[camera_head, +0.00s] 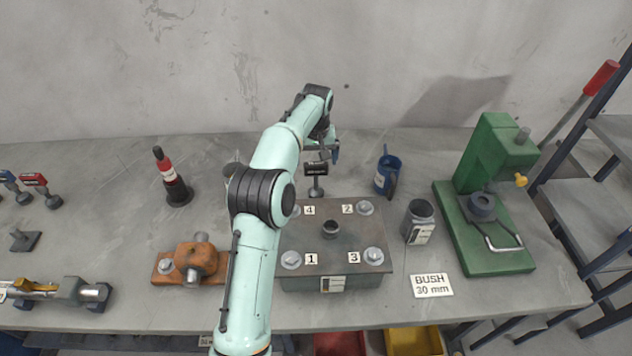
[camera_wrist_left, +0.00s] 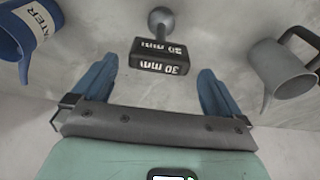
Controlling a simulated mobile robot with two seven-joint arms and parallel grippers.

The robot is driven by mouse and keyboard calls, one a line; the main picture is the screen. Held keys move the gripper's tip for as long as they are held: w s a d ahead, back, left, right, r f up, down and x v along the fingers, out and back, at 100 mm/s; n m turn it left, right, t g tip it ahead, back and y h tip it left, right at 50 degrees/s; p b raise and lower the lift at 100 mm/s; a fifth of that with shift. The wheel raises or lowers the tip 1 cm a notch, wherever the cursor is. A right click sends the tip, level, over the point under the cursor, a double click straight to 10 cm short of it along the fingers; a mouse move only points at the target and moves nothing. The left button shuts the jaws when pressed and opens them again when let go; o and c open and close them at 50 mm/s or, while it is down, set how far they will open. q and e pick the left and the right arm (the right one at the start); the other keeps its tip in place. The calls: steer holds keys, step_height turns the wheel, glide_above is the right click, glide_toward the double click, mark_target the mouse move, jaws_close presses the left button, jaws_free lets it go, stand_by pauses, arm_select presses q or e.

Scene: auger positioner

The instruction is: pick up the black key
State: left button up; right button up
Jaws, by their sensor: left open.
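The black key (camera_head: 316,169) stands upright behind the grey numbered block, its black head on top of a grey stem. In the left wrist view the key (camera_wrist_left: 160,58) has white "30 mm" lettering on its head, with a round grey end beyond. My left gripper (camera_head: 324,152) is just behind or above the key in the head view. Its two blue fingers (camera_wrist_left: 157,80) are open, one to each side of the key head, slightly short of it in that picture. Nothing is between the fingertips. My right gripper is not in view.
A blue oil can (camera_head: 387,174) labelled "water" stands right of the key, and a grey can (camera_wrist_left: 280,68) shows opposite it in the wrist view. The numbered block (camera_head: 332,270) with bolts lies in front. A green press (camera_head: 490,200) is at right. A concrete wall is behind.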

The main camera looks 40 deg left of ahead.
mark_target(316, 170)
arm_select(q)
steer(key=shift+w+f, duration=0.15)
steer(key=shift+f, duration=2.9)
steer(key=shift+r, duration=0.1)
steer(key=c, duration=1)
